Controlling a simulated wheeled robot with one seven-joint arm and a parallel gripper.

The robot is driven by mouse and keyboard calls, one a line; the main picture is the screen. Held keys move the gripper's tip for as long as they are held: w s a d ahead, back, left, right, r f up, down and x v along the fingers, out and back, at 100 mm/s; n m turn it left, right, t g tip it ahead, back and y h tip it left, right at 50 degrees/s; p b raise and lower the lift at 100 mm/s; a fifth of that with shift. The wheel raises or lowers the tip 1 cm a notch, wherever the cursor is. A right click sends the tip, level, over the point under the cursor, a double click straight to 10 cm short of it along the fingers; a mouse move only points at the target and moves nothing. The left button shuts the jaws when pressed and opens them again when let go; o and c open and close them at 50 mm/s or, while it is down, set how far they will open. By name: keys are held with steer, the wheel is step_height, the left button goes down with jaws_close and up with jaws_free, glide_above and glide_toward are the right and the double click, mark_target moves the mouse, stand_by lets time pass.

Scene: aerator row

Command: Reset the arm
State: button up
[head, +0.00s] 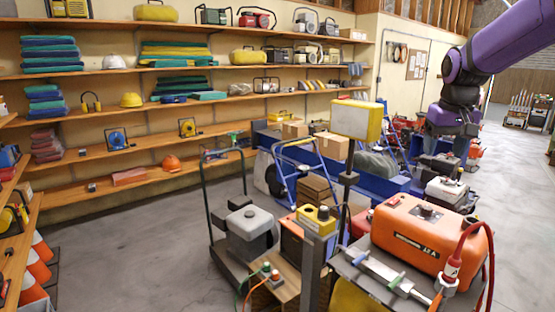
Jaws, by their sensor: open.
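My purple arm (505,45) comes in from the upper right corner of the head view and bends down at a dark joint. Its purple wrist (453,116) hangs above the right side of the cluttered equipment. My gripper (455,176) is the dark part below the wrist, pointing down, open. Its fingertips are small and blend with the dark equipment behind, so their exact outline is hard to see. I see nothing held in it.
An orange machine (430,238) with a red hose (463,250) stands front right. A yellow-and-white box on a post (356,120) and a cart with a grey machine (250,232) are left of it. Shelves (110,75) line the back. Grey floor (130,225) is open at left.

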steer(key=s+a+t, duration=0.1)
steer(key=s+a, duration=0.3)
steer(key=s, duration=1)
steer(key=s+a+n+t, duration=0.1)
steer(key=s+a+t, duration=0.1)
steer(key=s, duration=1.3)
steer(key=shift+a+f+y, duration=0.3)
steer(key=shift+a+f, duration=0.1)
steer(key=shift+a, duration=0.5)
